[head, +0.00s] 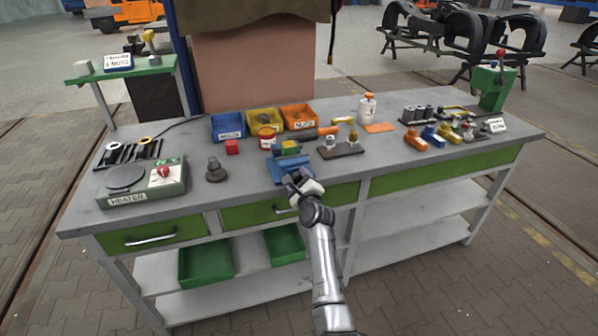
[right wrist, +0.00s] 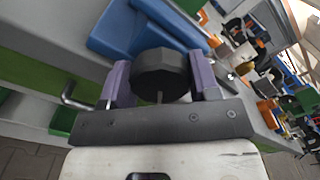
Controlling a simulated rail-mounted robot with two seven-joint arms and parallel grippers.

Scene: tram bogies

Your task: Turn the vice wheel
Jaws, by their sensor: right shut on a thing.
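The vice's blue body (right wrist: 128,32) shows just beyond the wheel. My left gripper is not in view.
A heater (head: 143,182) stands at the bench's left. Blue, yellow and orange bins (head: 228,127) stand behind the vice. A small dark stand with two pieces (head: 341,150) is right of it. A drawer handle (right wrist: 72,92) is close to my right gripper.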

